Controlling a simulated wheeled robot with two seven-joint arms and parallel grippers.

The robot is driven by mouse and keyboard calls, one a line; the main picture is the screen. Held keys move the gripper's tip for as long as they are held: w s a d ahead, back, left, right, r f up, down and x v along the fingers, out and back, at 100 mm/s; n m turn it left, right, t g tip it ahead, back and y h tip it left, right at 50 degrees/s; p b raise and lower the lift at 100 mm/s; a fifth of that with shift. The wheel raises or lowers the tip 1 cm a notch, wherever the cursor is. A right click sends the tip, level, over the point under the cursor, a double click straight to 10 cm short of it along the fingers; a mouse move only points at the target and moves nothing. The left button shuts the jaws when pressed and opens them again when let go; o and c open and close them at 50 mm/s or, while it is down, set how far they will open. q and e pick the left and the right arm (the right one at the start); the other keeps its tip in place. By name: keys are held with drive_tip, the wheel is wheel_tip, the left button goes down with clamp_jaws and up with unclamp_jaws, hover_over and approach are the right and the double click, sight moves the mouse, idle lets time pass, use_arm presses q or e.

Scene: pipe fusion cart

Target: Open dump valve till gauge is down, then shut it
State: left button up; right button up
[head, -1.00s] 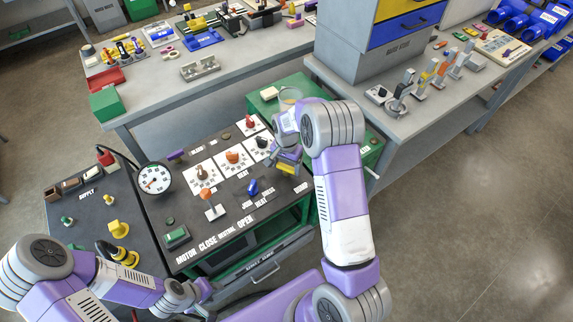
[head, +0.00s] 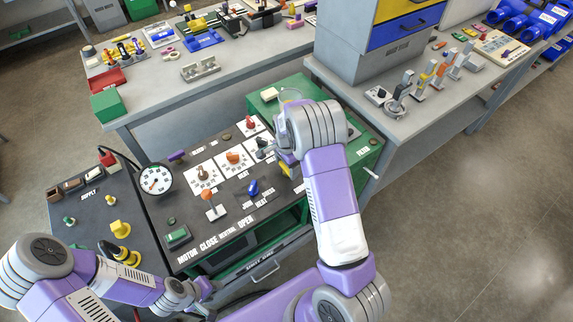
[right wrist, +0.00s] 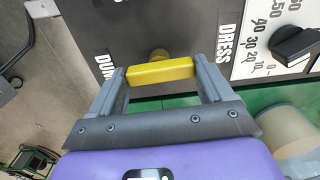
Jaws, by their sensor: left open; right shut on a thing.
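The dump valve's yellow handle (right wrist: 160,73) lies crosswise between the fingers of my right gripper (right wrist: 165,80), which is shut on it. A brass stem (right wrist: 159,54) shows behind the handle, beside a partly covered "DUMP" label. In the head view my right wrist hides most of the handle (head: 285,169) at the panel's right end. The round white gauge (head: 155,180) stands at the panel's left; its needle is too small to read surely. My left gripper (head: 199,297) is low at the front, away from the panel, and its fingers are hard to make out.
The black panel (head: 236,198) carries several levers and knobs, including an orange-red lever (head: 210,199) and a blue knob (head: 252,187). A black dial (right wrist: 293,45) is right of the dump valve. A grey bench (head: 150,100) stands behind.

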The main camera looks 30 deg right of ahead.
drive_tip(key=o, duration=1)
drive_tip(key=shift+c, duration=0.2)
drive_tip(key=shift+r, duration=0.1)
wheel_tip(320, 180, up, 8)
drive_tip(key=shift+f+p, duration=0.25)
drive_tip(key=shift+p, duration=0.3)
